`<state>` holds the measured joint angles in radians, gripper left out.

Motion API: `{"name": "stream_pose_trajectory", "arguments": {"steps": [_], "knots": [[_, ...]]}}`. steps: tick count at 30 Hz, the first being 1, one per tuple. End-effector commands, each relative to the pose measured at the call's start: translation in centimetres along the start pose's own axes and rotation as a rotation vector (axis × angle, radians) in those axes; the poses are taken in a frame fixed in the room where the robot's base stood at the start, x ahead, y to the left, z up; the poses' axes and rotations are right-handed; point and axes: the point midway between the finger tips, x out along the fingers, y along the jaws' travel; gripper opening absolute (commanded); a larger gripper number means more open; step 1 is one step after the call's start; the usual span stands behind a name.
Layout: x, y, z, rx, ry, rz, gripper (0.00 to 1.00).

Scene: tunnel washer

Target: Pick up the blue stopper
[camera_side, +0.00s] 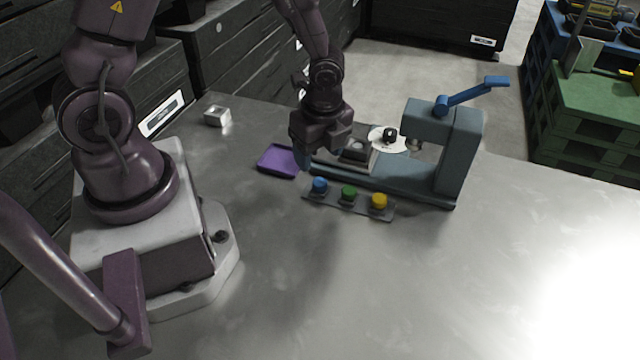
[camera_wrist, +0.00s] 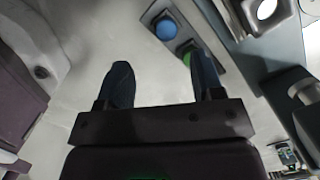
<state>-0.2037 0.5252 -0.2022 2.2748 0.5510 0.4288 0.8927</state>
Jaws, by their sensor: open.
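The blue stopper (camera_side: 319,185) sits at the left end of a small grey rack (camera_side: 334,200), beside a green stopper (camera_side: 348,193) and a yellow stopper (camera_side: 379,201). In the wrist view the blue stopper (camera_wrist: 166,29) is ahead of the fingers, near the top, with the green stopper (camera_wrist: 187,54) partly hidden by the right finger. My gripper (camera_wrist: 160,80) is open and empty, its two fingers apart. In the side view my gripper (camera_side: 303,160) hangs just behind the rack, near the blue stopper; its fingertips are partly hidden.
A blue-grey clamp device (camera_side: 455,160) with a blue lever (camera_side: 478,95) and a white disc (camera_side: 376,139) stands right behind the rack. A purple tray (camera_side: 277,161) lies to the left. A small metal block (camera_side: 217,116) is farther back. The front table is clear.

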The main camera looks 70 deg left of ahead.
Motion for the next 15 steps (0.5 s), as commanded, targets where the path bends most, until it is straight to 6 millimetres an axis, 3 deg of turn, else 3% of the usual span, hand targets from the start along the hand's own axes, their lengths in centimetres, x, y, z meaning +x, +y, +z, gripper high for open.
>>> {"name": "stream_pose_trajectory", "arguments": {"steps": [3,11,15], "knots": [[2.0,0.0,-0.1,0.001,-0.001,0.003,0.61],[3.8,-0.2,-0.1,0.0,-0.001,0.002,0.61],[5.8,-0.6,-0.4,0.0,-0.001,0.003,0.61]]}}
